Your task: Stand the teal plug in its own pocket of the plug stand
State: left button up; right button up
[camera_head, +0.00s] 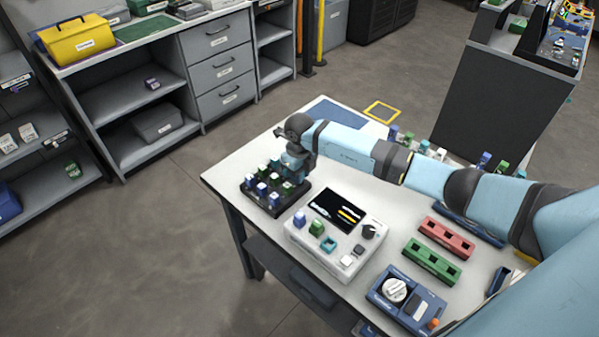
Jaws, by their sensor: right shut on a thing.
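The black plug stand (272,212) sits at the left end of the white table, with several blue, green and white plugs upright in it. My right gripper (293,171) is over the back of the stand, pointing down, at the end of my light-blue arm that reaches in from the right. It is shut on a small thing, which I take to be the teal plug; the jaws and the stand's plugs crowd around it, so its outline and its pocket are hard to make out. I cannot tell whether it touches the stand. My left gripper is out of view.
A white device (300,236) with a black screen stands just right of the stand. Green (432,262) and red (447,238) socket blocks and a blue device (407,303) lie farther right. A blue mat (335,113) lies behind my gripper.

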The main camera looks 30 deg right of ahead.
jog(key=shift+f+b, duration=0.65)
jog(key=shift+f, duration=0.25)
dwell(0.7)
jog(key=o, duration=0.9)
jog(key=shift+c, duration=0.2)
jog(key=shift+r, duration=0.1)
jog(key=shift+r+p, duration=2)
jog(key=shift+r, duration=0.95)
